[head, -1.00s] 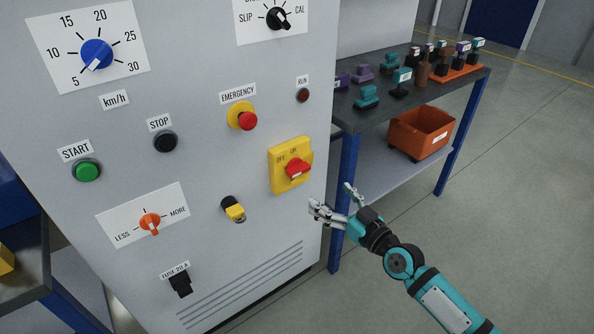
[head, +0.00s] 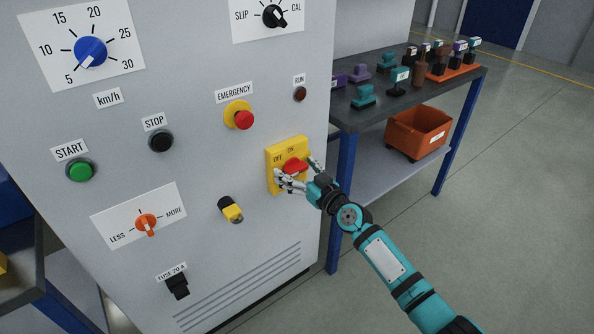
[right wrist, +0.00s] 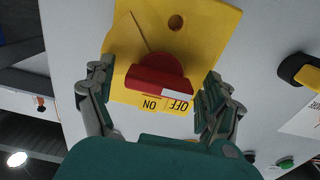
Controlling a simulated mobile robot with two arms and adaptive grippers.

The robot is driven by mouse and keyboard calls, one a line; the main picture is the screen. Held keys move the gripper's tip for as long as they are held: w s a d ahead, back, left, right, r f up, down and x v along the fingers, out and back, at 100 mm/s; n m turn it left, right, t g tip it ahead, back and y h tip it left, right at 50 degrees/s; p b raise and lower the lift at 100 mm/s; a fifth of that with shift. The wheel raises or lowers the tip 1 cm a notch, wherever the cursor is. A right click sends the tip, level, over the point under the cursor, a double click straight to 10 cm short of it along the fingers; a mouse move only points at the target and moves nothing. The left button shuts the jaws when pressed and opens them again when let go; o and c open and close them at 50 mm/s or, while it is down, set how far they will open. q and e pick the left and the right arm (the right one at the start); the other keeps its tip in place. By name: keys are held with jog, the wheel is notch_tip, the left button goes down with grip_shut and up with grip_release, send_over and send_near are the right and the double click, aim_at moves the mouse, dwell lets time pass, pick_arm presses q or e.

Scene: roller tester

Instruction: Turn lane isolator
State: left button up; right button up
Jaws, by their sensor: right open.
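The lane isolator is a red rotary handle (head: 293,166) on a yellow plate (head: 273,158) marked OFF and ON, fixed to the front of the grey cabinet. My right gripper (head: 296,172) is open at the isolator, with one finger on each side of the red handle. In the right wrist view the red handle (right wrist: 157,74) lies between the two open fingers (right wrist: 155,90), with gaps on both sides. The yellow plate (right wrist: 210,25) and the ON and OFF labels show behind it. My left gripper is out of view.
On the cabinet (head: 190,90), a yellow-black switch (head: 231,210) is left of the isolator and the red emergency button (head: 243,119) is above left. A workbench (head: 375,116) with small parts stands behind at the right, an orange bin (head: 418,132) on its shelf.

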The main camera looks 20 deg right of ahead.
jog(key=shift+c, duration=0.4)
jog(key=c, duration=1.1)
